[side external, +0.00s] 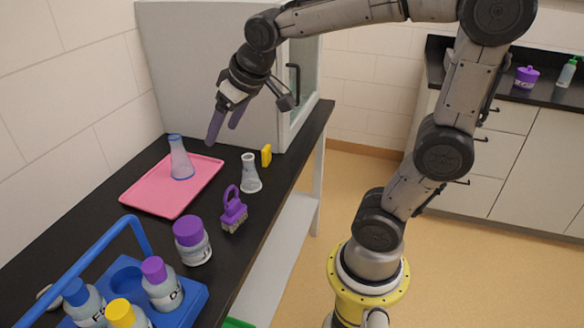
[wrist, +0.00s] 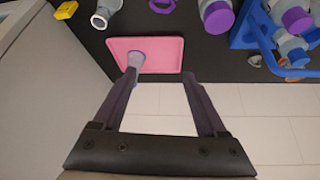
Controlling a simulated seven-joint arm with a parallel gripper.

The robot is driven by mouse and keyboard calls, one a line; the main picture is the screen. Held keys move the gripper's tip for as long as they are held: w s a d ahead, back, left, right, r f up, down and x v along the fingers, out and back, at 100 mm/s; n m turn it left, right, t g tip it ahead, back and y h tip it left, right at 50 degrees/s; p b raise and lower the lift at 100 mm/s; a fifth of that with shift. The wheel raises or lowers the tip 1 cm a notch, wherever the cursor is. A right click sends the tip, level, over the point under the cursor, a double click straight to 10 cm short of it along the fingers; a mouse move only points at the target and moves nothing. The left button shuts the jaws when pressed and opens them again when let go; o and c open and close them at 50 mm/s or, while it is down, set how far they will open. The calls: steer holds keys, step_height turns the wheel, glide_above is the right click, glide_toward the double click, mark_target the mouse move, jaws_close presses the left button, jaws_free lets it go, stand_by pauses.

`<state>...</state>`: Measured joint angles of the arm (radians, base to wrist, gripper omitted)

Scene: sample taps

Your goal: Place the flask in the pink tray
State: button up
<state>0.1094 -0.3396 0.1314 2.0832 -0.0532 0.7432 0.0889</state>
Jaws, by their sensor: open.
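A clear flask with a blue rim and blue base (side external: 180,160) stands upright on the pink tray (side external: 150,196), near its back edge. A second, greyish flask (side external: 250,174) stands on the black bench to the right of the tray. My gripper (side external: 224,128) is open and empty, in the air above the back right of the tray. In the wrist view, my gripper (wrist: 160,77) has its fingers apart. The left fingertip overlaps part of the blue-rimmed flask (wrist: 137,58) on the tray (wrist: 168,52); I cannot tell that they touch. The greyish flask (wrist: 105,12) is at the top left.
A purple brush (side external: 233,212), a purple-capped jar (side external: 192,242) and a blue caddy of bottles (side external: 195,300) stand toward the front of the bench. A yellow block (side external: 266,155) is near the cabinet (side external: 210,70) behind. A tiled wall borders the left.

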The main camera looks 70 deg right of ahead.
steer(key=s+a+f+n, duration=0.1)
steer(key=s+a+f, duration=0.1)
steer(key=s, duration=0.6)
steer(key=s+a+f+n+y, duration=0.1)
steer(key=s+a+f, duration=0.1)
steer(key=s, duration=0.6)
steer(key=shift+a, duration=0.15)
